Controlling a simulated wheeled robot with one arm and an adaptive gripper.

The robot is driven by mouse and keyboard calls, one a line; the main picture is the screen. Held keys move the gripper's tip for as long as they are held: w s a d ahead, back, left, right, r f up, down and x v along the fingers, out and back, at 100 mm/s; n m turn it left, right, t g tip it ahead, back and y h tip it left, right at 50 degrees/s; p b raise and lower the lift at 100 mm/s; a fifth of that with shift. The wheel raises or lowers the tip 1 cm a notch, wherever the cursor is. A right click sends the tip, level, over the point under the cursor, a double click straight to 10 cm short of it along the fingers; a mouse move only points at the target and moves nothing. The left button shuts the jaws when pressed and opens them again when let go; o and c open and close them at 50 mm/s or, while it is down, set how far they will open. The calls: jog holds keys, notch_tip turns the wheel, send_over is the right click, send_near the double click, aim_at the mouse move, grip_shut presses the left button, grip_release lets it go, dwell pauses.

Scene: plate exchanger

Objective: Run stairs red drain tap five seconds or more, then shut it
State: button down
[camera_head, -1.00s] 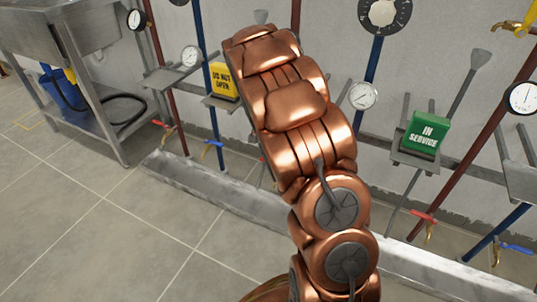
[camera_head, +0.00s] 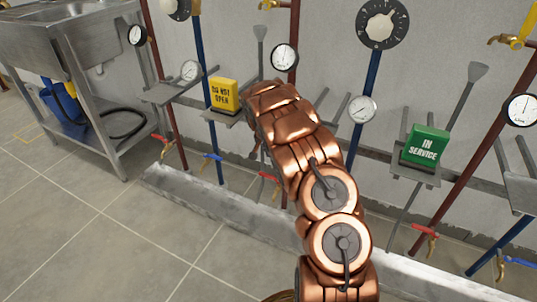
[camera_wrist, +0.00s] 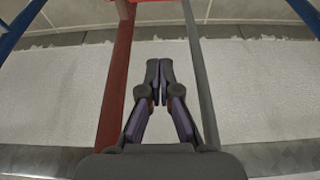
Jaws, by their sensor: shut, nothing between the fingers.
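Three red-handled taps sit low on red pipes in the head view: a left one (camera_head: 163,143), a middle one (camera_head: 268,177) beside my arm, and a right one (camera_head: 425,231). I cannot read which is the stairs one. No water flow is discernible. My gripper (camera_wrist: 159,70) is shut and empty in the wrist view, its fingertips together between a red pipe (camera_wrist: 117,75) and a grey rod (camera_wrist: 199,75). In the head view my arm reaches towards the middle pipes, and my gripper is mostly hidden behind it.
Blue-handled taps stand at left (camera_head: 212,157) and right (camera_head: 518,262). A yellow DO NOT OPEN block (camera_head: 224,94) and a green IN SERVICE block (camera_head: 426,144) rest on brackets. A metal trough (camera_head: 225,208) runs along the wall. The tiled floor at left is clear.

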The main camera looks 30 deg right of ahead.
aim_at(270, 177)
jog(key=b+x, duration=0.3)
jog(key=x, duration=0.5)
jog(key=shift+s+a+r+b, duration=0.1)
jog(key=shift+s+a+b, duration=0.1)
jog(key=shift+s+a, duration=0.25)
jog(key=shift+s+a+b, duration=0.15)
jog(key=shift+s+a, duration=0.1)
jog(key=shift+a, duration=0.45)
jog(key=shift+s+a+r+b, duration=0.1)
jog(key=shift+s+a+b, duration=0.1)
jog(key=shift+s+a, duration=0.25)
jog(key=shift+w+a+f, duration=0.1)
